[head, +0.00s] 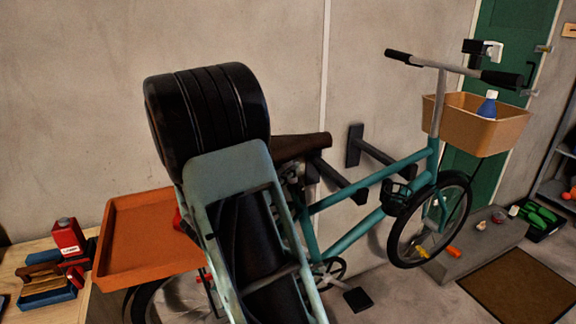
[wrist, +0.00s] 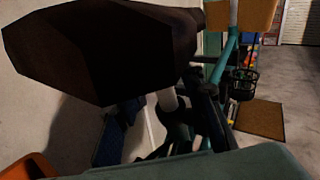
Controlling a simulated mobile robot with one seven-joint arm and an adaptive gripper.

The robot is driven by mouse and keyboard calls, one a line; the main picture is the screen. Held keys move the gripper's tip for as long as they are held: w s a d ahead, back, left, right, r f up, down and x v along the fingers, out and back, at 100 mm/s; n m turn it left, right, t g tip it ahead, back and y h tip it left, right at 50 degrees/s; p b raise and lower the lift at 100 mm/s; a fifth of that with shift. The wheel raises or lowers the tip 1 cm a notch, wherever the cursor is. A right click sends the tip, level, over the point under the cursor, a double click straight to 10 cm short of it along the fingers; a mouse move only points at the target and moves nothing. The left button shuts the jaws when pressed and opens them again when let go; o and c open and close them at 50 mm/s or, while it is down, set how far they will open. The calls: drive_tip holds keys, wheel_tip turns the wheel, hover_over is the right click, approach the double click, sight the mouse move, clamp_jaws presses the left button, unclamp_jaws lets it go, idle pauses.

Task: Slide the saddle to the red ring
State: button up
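The dark brown saddle (head: 305,146) sits atop the teal bicycle, its rear part hidden behind my arm in the head view. In the wrist view the saddle (wrist: 100,55) is large and close at upper left, with a pale seat post (wrist: 168,99) below it. My gripper (wrist: 195,120) seems to be the dark shapes low in the wrist view, beside the post; they blend with dark bicycle parts. I cannot tell whether its fingers are open or touch the post. My arm hides the gripper in the head view. I cannot make out a red ring on the post.
The teal bicycle (head: 350,196) hangs on dark wall brackets (head: 354,146). An orange tray (head: 145,250) lies left of my arm, near a workbench with a red container (head: 67,237). A tan basket (head: 505,136) holds a blue bottle (head: 488,104). A brown mat (head: 525,288) lies at right.

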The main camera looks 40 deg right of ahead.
drive_tip(key=shift+x, duration=1.3)
drive_tip(key=shift+c, duration=0.7)
clamp_jaws()
